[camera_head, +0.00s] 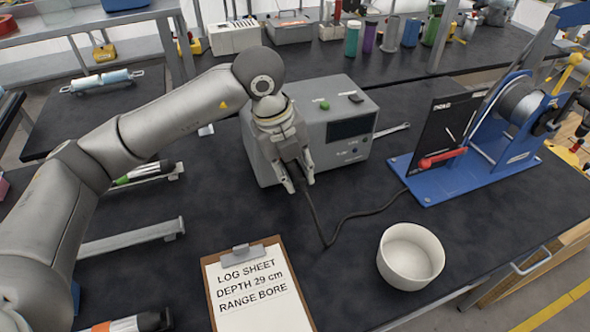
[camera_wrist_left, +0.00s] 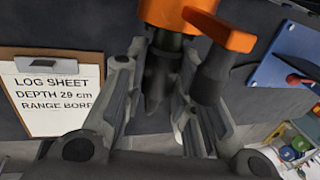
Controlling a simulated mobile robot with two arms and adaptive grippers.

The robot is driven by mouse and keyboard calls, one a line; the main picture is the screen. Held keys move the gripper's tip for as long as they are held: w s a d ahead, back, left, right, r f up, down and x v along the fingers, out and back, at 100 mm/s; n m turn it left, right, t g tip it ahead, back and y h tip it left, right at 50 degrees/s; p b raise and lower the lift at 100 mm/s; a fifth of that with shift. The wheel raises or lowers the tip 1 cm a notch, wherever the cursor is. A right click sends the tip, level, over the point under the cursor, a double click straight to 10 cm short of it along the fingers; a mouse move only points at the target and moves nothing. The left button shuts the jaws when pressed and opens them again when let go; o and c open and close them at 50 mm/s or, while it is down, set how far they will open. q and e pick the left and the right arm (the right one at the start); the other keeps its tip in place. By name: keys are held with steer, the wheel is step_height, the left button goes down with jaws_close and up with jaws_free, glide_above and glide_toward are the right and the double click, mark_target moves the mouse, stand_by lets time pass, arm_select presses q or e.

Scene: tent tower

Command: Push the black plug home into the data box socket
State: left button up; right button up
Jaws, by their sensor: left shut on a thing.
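The data box (camera_head: 345,112) is a grey case with a dark display and a green button, standing mid-table in the head view. My left gripper (camera_head: 301,183) hangs at its front left side, pointing down. In the left wrist view, my left gripper (camera_wrist_left: 157,85) is shut on a dark cylindrical piece (camera_wrist_left: 158,75), which I take as the black plug. A black cable (camera_head: 325,225) runs from the gripper area towards the blue stand. The socket and the plug's tip are hidden, so I cannot tell how deep the plug sits. My right gripper is not in view.
A clipboard log sheet (camera_head: 255,290) and a white bowl (camera_head: 410,258) lie in front. A blue stand with a reel (camera_head: 455,178) is at right. In the wrist view an orange piece (camera_wrist_left: 220,30) crosses the top; its owner is unclear. Dark tabletop between bowl and clipboard is clear.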

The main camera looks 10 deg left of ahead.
arm_select(q)
steer(key=shift+s+d, duration=0.15)
steer(key=shift+s, duration=0.05)
steer(key=shift+b, duration=0.65)
stand_by(1.4)
steer(key=shift+w+a, duration=0.2)
steer(key=shift+w, duration=0.15)
stand_by(0.3)
steer(key=shift+s+d, duration=0.2)
steer(key=shift+s, duration=0.15)
stand_by(0.3)
steer(key=shift+r+b, duration=0.1)
steer(key=shift+b, duration=0.2)
steer(key=shift+b, duration=0.35)
stand_by(1.1)
steer(key=shift+w+a, duration=0.5)
steer(key=shift+w, duration=0.3)
stand_by(0.3)
steer(key=o, duration=1.1)
